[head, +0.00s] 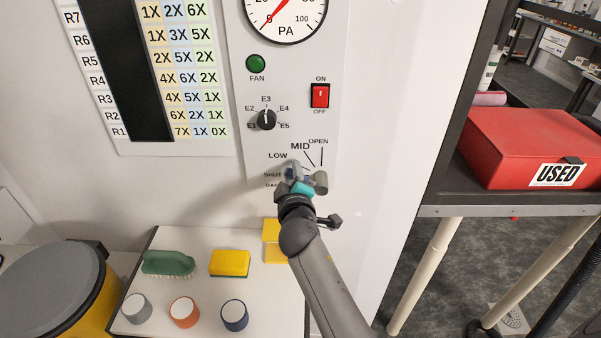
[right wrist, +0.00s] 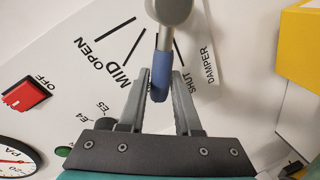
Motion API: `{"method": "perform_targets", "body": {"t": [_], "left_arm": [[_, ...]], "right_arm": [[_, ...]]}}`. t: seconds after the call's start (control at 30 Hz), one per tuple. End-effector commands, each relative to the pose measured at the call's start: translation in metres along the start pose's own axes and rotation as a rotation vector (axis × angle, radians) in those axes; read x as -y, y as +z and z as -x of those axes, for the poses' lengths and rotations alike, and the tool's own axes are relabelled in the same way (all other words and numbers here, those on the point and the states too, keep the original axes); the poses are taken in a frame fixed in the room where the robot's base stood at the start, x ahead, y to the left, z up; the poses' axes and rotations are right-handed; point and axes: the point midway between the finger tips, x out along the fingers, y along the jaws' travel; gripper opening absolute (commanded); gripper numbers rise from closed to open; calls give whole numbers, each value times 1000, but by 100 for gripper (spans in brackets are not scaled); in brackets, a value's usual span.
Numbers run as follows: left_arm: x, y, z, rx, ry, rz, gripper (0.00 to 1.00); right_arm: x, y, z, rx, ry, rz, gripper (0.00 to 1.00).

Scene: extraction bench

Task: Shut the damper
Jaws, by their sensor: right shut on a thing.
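The damper lever shows in the right wrist view, with a blue part (right wrist: 161,68) and a large grey round end at the top edge. It stands out in front of the panel between the MID and SHUT labels; its exact setting is hard to tell. The damper scale (head: 313,156) on the white panel reads SHUT, LOW, MID and OPEN in the head view. My right gripper (head: 291,172) is at the lower part of this scale and covers much of the lever. In the right wrist view its fingers (right wrist: 160,92) are shut on the lever's blue part.
Above the scale are a selector knob (head: 266,120), a red switch (head: 320,96), a green fan button (head: 256,64) and a gauge (head: 285,12). Below left, a small table (head: 205,295) holds a brush, sponges and cups. A shelf with a red box (head: 525,140) stands right.

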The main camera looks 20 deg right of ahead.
Motion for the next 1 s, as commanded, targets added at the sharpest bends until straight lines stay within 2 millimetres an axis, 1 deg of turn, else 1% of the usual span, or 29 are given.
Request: {"method": "perform_targets", "body": {"t": [0.03, 0.2, 0.5, 0.73, 1.0], "left_arm": [[0, -1, -2, -2, 0, 0, 0], [1, -3, -7, -5, -1, -1, 0], [3, -3, -13, -6, -4, -3, 0], [4, -2, -16, -6, -6, -4, 0], [5, -2, -17, -6, -6, -4, 0]], "right_arm": [[6, 0, -1, 9, -2, 46, 0], [18, 2, -3, 40, -2, 198, 0], [32, 8, -6, 82, -3, 406, 0], [38, 11, -7, 101, -3, 497, 0], [41, 13, -8, 110, -5, 533, 0]]}}
